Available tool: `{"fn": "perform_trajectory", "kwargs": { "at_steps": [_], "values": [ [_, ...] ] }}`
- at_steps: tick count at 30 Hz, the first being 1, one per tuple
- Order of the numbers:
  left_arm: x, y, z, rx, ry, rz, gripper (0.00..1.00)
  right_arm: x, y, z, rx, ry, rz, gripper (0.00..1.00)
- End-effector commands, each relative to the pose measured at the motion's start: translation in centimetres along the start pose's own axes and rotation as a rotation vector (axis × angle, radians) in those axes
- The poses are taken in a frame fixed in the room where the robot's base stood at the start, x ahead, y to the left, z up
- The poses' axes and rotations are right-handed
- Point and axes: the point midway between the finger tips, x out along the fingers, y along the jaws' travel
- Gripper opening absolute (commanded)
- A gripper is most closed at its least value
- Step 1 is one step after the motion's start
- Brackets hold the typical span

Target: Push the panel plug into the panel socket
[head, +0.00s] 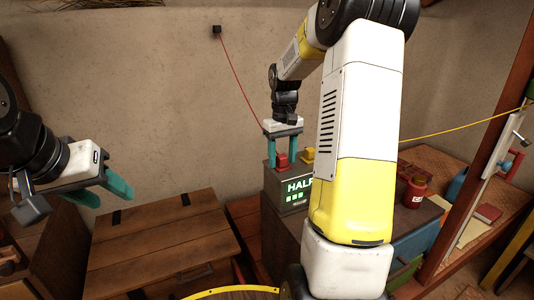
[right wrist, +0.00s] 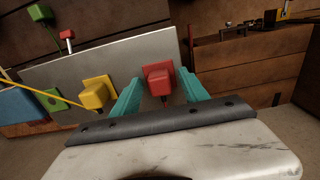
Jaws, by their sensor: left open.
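A grey panel box (head: 288,190) with a green-lit screen, on which I read "HALF", stands at the middle. A red plug (head: 282,160) sits on its top; in the right wrist view the red plug (right wrist: 158,80) is upright between the teal fingertips. My right gripper (head: 284,152) is over it, open, with narrow gaps on both sides. It also shows in the right wrist view (right wrist: 161,84). The socket under the plug is hidden, so I cannot tell how deep it sits. My left gripper (head: 103,192) is open and empty at the left.
A yellow plug (head: 308,155) is beside the red one, with a yellow cable (head: 465,126) running right. A red cable (head: 238,80) runs from a wall box (head: 217,30) to the right gripper. A wooden chest (head: 165,245) stands left. A red jar (head: 415,192) is behind my right arm.

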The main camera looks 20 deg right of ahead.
Motion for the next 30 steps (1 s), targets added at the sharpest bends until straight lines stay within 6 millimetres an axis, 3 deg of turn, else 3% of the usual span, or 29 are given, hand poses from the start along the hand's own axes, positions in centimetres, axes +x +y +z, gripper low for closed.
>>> {"fn": "perform_trajectory", "kwargs": {
  "at_steps": [8, 21, 30],
  "values": [
    [0.0, 0.0, 0.0, 0.000, 0.000, 0.000, 0.47, -0.2, 0.0, 0.0, 0.000, 0.001, 0.000, 0.52],
    [0.0, 0.0, 0.0, 0.000, 0.000, 0.000, 0.47, -6.7, 0.0, -0.1, 0.000, 0.003, 0.000, 0.52],
    [0.0, 0.0, 0.0, 0.000, 0.000, 0.000, 0.47, -7.8, 0.0, 0.0, 0.000, 0.000, 0.000, 0.52]
  ]
}}
